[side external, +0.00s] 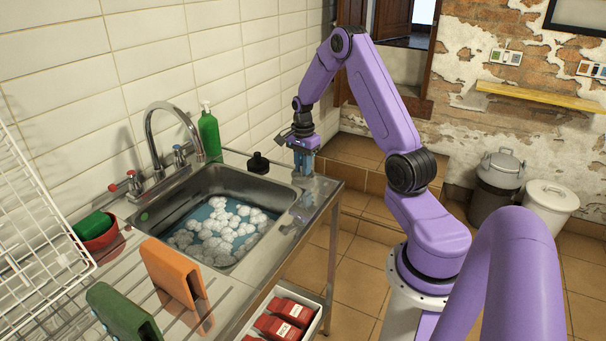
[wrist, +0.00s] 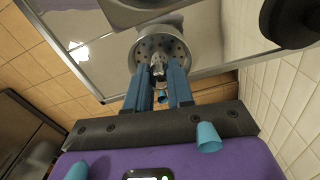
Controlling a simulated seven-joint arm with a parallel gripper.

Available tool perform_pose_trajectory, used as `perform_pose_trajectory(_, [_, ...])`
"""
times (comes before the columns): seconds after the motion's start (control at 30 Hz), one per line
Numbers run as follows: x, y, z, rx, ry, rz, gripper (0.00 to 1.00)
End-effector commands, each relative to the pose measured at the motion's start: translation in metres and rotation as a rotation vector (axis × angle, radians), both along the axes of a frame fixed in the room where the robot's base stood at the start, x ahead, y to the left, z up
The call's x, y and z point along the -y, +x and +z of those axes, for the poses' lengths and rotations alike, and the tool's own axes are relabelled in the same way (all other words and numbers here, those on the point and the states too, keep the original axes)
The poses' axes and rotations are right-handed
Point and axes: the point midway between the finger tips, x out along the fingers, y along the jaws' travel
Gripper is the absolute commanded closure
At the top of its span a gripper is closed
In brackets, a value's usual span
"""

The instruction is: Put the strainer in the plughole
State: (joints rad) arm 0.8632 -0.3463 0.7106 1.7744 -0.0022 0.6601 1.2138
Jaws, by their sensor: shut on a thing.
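The strainer (wrist: 179,46) is a round metal disc with small holes and a central knob, seen in the wrist view. My gripper (wrist: 158,72) has its blue fingers closed around the knob. In the side view my gripper (side external: 303,170) points down over the steel counter at the right end of the sink (side external: 277,191). I cannot tell whether the strainer rests on the counter or hangs just above it. The sink holds bluish water with white foam clumps (side external: 215,235). The plughole is hidden under them.
A black plug-like object (side external: 258,162) stands on the counter behind the sink's right corner, near a green bottle (side external: 209,134). The curved tap (side external: 150,135) rises behind the sink. An orange holder (side external: 173,272) and a green one (side external: 122,312) stand on the draining board.

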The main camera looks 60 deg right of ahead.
Motion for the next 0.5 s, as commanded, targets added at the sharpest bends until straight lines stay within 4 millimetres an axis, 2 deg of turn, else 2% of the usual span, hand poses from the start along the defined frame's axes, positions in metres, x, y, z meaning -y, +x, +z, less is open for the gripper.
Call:
perform_pose_trajectory(0.27, [0.0, 0.001, 0.008, 0.002, -0.001, 0.0, 1.0])
perform_pose_trajectory(0.5, [-0.003, -0.003, 0.038, 0.003, -0.001, 0.0, 1.0])
